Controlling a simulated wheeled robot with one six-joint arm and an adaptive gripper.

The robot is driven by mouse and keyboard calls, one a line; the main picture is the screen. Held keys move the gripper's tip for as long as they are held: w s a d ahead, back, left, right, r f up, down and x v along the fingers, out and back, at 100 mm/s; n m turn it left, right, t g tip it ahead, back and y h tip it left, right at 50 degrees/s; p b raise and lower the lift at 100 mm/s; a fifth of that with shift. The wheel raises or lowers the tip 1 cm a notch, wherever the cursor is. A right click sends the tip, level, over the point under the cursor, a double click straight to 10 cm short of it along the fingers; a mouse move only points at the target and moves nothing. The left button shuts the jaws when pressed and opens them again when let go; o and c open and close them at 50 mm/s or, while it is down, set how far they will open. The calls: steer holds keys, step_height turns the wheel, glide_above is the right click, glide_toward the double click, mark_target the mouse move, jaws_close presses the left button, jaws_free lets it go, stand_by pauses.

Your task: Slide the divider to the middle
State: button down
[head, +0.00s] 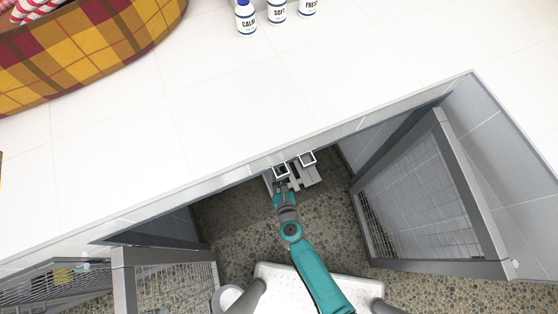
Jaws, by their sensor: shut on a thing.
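The divider (303,178) shows as a small light grey piece under the front edge of the white top, with two pale square frames at its upper end. Most of it is hidden beneath the top. My gripper (281,180) is at the divider's left part, at the end of my teal arm, and is shut on it. The fingertips are small and partly hidden, so the exact grip point is unclear.
Mesh doors stand open at the right (430,200) and left (165,285) of the kennel opening. The white top (230,100) overhangs the opening. A plaid basket (85,50) and several labelled bottles (277,12) stand on it. Pebbled floor (330,225) lies between the doors.

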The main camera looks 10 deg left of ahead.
steer(key=c, duration=1.2)
jaws_free()
steer(key=shift+s+a, duration=0.25)
steer(key=shift+d, duration=0.1)
steer(key=v, duration=1.2)
steer(key=shift+d+r, duration=0.1)
steer(key=shift+d, duration=0.05)
